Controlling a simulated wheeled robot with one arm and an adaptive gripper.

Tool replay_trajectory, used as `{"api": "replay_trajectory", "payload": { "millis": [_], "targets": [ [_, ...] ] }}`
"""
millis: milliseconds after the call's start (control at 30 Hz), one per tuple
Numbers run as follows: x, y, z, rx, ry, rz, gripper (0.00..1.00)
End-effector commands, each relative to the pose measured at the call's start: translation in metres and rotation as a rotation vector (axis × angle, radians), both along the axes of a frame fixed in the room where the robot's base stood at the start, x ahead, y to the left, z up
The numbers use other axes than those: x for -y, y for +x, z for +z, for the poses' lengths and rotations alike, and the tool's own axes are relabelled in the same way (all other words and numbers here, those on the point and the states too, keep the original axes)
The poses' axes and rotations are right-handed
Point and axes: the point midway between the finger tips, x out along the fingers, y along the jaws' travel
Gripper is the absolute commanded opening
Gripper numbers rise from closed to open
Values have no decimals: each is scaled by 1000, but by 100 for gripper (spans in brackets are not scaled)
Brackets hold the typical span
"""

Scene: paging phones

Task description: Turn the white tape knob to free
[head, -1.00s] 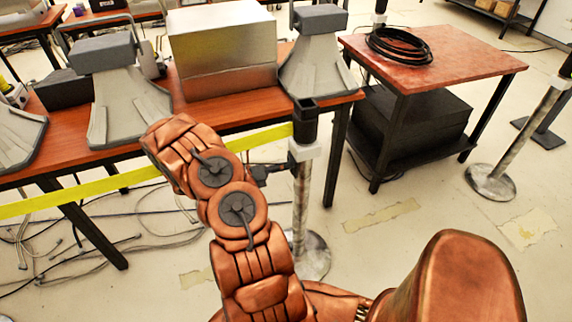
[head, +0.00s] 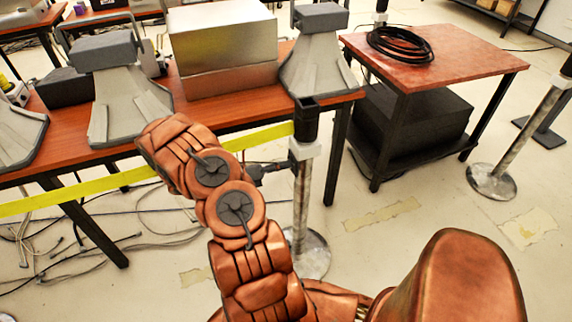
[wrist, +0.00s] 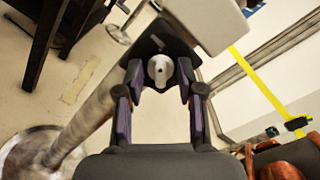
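The white tape knob (wrist: 160,70) shows in the wrist view, on the dark head (wrist: 163,50) of the stanchion post. My gripper (wrist: 160,84) has its two fingers on either side of the knob. It looks open, with a narrow gap between each fingertip and the knob; I see no clear contact. In the head view my gripper (head: 267,172) is a small dark shape just left of the post (head: 302,205), below its white collar (head: 304,149). The knob cannot be made out there. Yellow tape (head: 80,195) runs left from the post.
A table (head: 60,150) with grey phone-like units (head: 310,70) and a metal box (head: 220,60) stands behind the tape. A side table (head: 470,65) with coiled black cable (head: 399,45) is at right. Another post (head: 515,140) stands further right. Cables lie on the floor at left.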

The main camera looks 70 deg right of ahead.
Motion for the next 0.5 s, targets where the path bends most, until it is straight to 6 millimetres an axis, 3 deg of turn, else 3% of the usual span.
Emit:
{"api": "replay_trajectory", "payload": {
  "millis": [500],
  "targets": [
    [-60, 68, 0, 2, 0, 4, 38]
  ]
}}
